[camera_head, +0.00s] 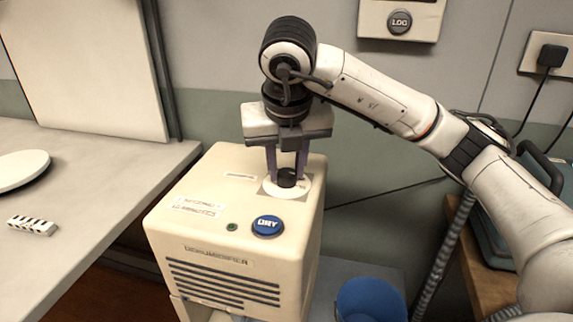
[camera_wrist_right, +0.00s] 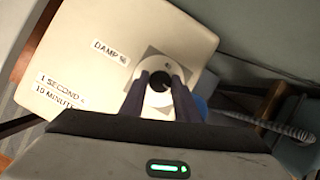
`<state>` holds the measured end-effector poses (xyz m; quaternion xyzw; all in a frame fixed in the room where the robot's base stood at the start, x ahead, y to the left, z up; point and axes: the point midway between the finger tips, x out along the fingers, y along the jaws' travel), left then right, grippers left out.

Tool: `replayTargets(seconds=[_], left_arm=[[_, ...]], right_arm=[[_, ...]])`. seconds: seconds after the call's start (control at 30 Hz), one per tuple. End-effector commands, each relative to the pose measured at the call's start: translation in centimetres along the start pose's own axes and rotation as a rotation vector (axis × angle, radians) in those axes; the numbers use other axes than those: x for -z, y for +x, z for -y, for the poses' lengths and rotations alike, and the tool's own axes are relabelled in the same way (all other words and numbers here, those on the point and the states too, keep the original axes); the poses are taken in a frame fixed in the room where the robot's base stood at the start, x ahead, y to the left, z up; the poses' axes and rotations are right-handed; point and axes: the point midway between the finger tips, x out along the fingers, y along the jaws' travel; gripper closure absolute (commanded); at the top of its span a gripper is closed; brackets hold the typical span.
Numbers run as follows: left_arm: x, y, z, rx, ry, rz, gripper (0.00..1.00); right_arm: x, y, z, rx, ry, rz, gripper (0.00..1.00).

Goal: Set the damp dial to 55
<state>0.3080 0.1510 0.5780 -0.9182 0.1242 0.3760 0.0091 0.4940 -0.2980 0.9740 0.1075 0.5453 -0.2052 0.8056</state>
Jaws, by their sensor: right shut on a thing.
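The dehumidifier (camera_head: 225,215) is a cream box with a vented front and a blue DRY button (camera_head: 267,225) on its top. The damp dial is a dark knob (camera_head: 287,178) on a white round plate (camera_head: 297,191) at the top's back right. My right gripper (camera_head: 287,175) reaches down from above, its two fingers shut on the knob. The right wrist view shows the black knob (camera_wrist_right: 159,82) between the fingers, beside a label (camera_wrist_right: 111,53) that starts with DAMP; its number is too small to read surely. The dial's scale is not readable. My left gripper is not in view.
A grey table (camera_head: 90,215) at left holds a white round plate (camera_head: 22,168) and a small striped block (camera_head: 33,225). A blue bucket (camera_head: 370,300) stands at the dehumidifier's right. A LOG button (camera_head: 400,22) is on the wall behind.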

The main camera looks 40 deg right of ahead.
Motion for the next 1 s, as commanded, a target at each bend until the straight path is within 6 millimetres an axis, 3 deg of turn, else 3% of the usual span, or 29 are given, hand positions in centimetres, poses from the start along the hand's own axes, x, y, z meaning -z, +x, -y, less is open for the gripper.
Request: replayTargets(seconds=[0.2,0.23,0.33,0.67,0.77,1.0], left_arm=[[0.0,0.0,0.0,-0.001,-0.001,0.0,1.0],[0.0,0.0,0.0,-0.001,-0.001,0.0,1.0],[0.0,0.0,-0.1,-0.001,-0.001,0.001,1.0],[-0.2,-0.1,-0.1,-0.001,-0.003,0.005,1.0],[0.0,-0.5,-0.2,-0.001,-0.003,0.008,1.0],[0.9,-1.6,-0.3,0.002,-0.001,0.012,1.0]], right_arm=[[-0.1,0.0,0.0,0.0,0.002,0.002,0.94],[-0.1,0.0,0.0,0.0,0.002,0.002,0.7],[-0.1,0.0,0.0,0.0,0.002,0.002,0.53],[-0.1,-0.3,0.0,0.0,0.0,0.001,0.53],[-0.2,-1.3,0.0,-0.001,0.0,0.003,0.53],[-0.3,-6.0,0.1,-0.001,0.001,0.007,0.53]])
